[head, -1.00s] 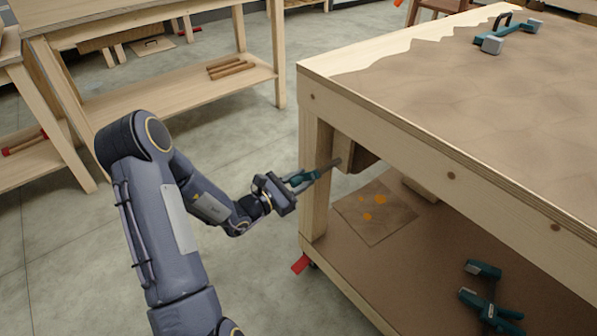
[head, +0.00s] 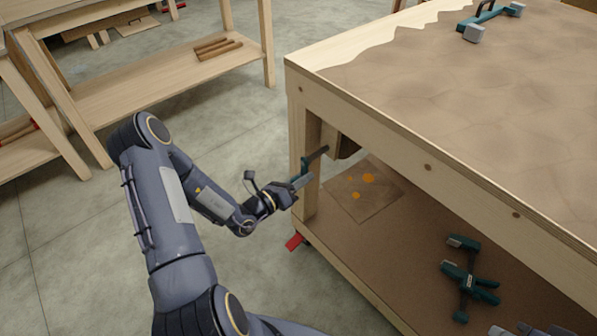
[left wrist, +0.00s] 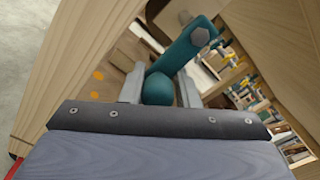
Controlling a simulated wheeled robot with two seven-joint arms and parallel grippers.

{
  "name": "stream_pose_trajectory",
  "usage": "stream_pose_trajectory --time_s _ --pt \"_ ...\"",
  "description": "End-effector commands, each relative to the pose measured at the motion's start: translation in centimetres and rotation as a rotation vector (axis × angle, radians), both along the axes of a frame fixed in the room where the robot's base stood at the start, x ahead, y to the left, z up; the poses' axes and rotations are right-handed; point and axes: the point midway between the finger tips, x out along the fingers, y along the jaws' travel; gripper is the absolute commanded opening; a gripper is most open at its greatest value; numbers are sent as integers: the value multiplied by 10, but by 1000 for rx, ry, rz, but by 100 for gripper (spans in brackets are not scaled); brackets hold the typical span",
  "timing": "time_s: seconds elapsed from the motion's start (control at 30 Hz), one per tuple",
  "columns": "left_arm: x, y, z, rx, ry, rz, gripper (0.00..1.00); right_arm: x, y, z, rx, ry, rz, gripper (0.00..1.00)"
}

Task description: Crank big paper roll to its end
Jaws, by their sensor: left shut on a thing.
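The crank is a teal arm (left wrist: 183,48) with a hex bolt at its upper end and a round teal knob (left wrist: 158,89) at its lower end. In the left wrist view the knob sits between the fingers of my left gripper (left wrist: 160,92), which is shut on it. In the head view my left gripper (head: 301,183) is at the near left leg of the workbench, with the teal crank (head: 306,164) just above it. A dark shaft (head: 318,154) leads from the crank to the brown roll (head: 348,147) under the bench top, mostly hidden. My right gripper is not in view.
Brown paper (head: 450,90) with a ragged edge covers the bench top, where a teal clamp (head: 488,18) lies. The lower shelf holds a stained board (head: 362,190) and teal clamps (head: 463,275). Another bench (head: 150,90) stands behind left, with clear floor between.

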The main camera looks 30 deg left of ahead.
Motion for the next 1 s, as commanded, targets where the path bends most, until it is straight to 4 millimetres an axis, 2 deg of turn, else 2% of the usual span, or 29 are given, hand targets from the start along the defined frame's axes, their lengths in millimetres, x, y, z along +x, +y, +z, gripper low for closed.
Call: stream_pose_trajectory --time_s 0.23,0.77,0.8,0.9,1.0 --pt "-1 -2 2 -73 29 5 5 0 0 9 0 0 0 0" --pt "-1 -3 1 -91 37 6 5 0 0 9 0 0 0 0" --pt "-2 -3 1 -91 38 5 33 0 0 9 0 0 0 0" --pt "-2 -3 1 -91 37 4 46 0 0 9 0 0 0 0" --pt "-2 -4 0 -91 37 3 46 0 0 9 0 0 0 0"
